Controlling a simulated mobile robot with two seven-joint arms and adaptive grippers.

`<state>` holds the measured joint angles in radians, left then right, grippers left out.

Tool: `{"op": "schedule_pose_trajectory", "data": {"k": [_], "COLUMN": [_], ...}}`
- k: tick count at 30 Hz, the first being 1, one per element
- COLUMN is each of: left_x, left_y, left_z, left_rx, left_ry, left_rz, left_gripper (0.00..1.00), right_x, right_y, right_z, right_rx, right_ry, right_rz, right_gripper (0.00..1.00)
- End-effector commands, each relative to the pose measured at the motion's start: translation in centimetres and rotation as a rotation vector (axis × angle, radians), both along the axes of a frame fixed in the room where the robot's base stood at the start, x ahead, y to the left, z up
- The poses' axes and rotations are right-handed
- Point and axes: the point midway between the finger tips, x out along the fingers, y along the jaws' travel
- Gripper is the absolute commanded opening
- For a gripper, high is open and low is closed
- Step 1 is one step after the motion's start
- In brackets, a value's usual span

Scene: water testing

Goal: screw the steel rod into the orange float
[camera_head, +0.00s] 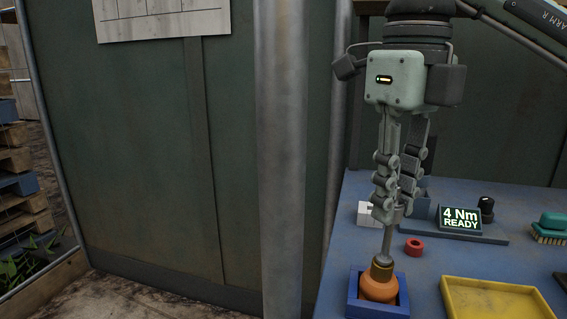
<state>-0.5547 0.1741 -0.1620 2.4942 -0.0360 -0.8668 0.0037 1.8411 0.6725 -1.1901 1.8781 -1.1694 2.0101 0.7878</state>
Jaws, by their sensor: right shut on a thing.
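My right gripper (392,215) points straight down over the blue table and is shut on the upper part of the thin steel rod (387,240). The rod stands upright below the fingers. Its lower end meets a brass-coloured collar (381,268) on top of the orange float (379,288). The float sits in a small blue square holder (357,305) near the table's left front edge. How deep the rod is in the collar cannot be told. My left gripper is not in view.
A red ring (414,246) lies just right of the rod. Behind it stands a display (460,219) reading "4 Nm READY". A yellow tray (495,302) lies at the front right, and a teal brush (552,226) at the right edge. A white block (366,215) stands behind.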

Motion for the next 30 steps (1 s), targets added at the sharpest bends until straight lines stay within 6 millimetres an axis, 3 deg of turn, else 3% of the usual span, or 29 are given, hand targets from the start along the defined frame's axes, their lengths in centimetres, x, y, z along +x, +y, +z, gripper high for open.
{"op": "schedule_pose_trajectory", "data": {"k": [1, 2, 3, 13, 24, 30], "left_x": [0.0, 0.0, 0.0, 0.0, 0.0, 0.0], "left_y": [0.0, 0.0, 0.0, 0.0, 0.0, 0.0], "left_z": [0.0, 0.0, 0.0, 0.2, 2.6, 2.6], "left_rx": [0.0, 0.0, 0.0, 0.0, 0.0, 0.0], "left_ry": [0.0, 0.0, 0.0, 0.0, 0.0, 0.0], "left_rz": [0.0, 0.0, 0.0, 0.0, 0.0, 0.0], "left_gripper": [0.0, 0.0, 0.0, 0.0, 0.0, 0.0], "right_x": [0.0, 0.0, 0.0, 0.0, 0.0, 0.0], "right_y": [0.0, 0.0, 0.0, 0.0, 0.0, 0.0], "right_z": [0.0, 0.0, 0.0, 0.2, 2.9, 3.0], "right_rx": [-0.001, -0.001, -0.001, 0.0, 0.001, 0.0], "right_ry": [0.001, 0.001, 0.001, 0.0, -0.001, 0.0], "right_rz": [0.001, 0.001, 0.002, 0.003, 0.004, 0.004], "right_gripper": [0.0, 0.24, 0.27, 0.27, 0.27, 0.27]}}
